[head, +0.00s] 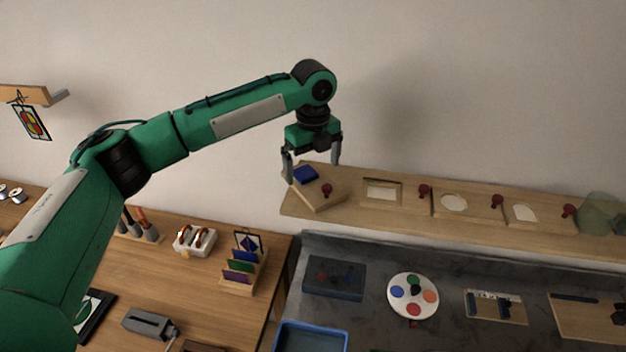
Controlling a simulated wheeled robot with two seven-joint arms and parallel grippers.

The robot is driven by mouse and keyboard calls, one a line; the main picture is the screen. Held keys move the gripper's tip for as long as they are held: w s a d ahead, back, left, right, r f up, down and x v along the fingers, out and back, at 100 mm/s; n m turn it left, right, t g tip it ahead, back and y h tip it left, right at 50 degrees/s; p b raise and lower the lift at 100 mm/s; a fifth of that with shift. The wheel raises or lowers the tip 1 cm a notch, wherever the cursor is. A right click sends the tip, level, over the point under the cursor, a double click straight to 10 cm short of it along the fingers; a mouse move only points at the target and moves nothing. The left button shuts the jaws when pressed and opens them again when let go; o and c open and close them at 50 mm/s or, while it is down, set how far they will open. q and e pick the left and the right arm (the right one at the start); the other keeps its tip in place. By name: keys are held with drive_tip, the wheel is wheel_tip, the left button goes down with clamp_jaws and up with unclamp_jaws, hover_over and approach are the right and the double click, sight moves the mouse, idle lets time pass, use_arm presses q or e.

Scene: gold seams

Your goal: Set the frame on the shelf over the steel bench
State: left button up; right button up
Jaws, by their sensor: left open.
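My left gripper (312,168) is open, pointing down over the left end of the wooden shelf (400,214) above the dark steel bench (370,255). A light wooden board (322,197) lies at that end, turned at an angle to the shelf edge. A dark-edged frame (95,312) with a green picture lies at the lower left, partly hidden by my arm. I cannot tell which is the task's frame.
Along the shelf are a rectangular frame-like piece (382,192), pale rounded recesses, several red knobs and a greenish glass vessel (600,213). The bench holds a paint palette (412,296), a dark box (334,278) and a blue tray (310,338). A wooden table (190,285) with tools stands left.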

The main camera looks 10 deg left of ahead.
sight(313, 183)
use_arm(q)
wheel_tip(313, 183, up, 8)
drive_tip(key=b, duration=0.2)
idle(0.3)
